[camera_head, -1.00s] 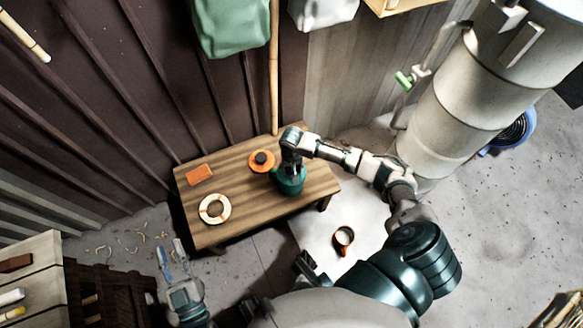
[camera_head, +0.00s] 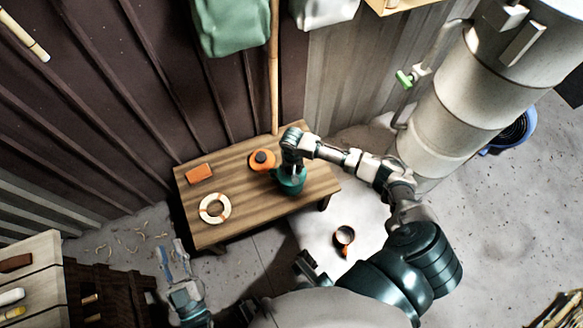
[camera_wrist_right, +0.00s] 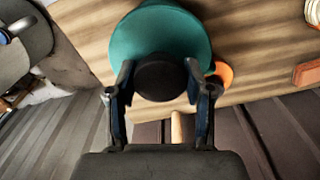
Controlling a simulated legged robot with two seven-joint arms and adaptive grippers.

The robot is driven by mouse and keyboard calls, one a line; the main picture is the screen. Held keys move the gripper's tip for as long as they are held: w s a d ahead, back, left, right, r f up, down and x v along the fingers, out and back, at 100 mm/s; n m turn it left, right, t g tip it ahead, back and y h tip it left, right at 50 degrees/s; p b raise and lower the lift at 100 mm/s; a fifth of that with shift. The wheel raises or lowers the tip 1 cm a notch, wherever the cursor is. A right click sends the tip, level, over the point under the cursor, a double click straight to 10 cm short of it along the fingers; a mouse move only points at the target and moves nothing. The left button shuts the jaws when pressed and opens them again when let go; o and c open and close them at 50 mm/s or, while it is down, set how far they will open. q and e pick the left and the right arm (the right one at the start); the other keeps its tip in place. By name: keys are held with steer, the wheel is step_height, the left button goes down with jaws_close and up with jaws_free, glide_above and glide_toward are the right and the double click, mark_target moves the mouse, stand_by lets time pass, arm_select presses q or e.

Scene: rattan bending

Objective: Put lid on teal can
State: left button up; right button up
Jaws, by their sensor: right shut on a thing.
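The teal can (camera_head: 291,186) stands on the right part of the wooden table, mostly under my right gripper (camera_head: 290,168). In the right wrist view, my right gripper (camera_wrist_right: 160,78) is shut on the black knob (camera_wrist_right: 161,80) above a round teal top (camera_wrist_right: 160,30). The knob sits between the two fingers. From above I cannot tell the lid from the can's body, or whether there is a gap between them. My left gripper (camera_head: 173,262) is open and empty, low at the left in front of the table.
The wooden table (camera_head: 235,235) also holds an orange can with a black knob (camera_head: 262,160), an orange block (camera_head: 199,173) and a pale ring (camera_head: 215,208). A large pale cylinder (camera_head: 450,125) rises at the right.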

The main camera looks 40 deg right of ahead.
arm_select(q)
steer(key=shift+f, duration=0.1)
arm_select(e)
steer(key=shift+f, duration=0.3)
steer(key=o, duration=1.7)
steer(key=shift+r+p, duration=4.05)
arm_select(q)
step_height(320, 180, up, 12)
steer(key=t, duration=0.1)
steer(key=shift+s+f, duration=0.15)
steer(key=shift+f, duration=0.05)
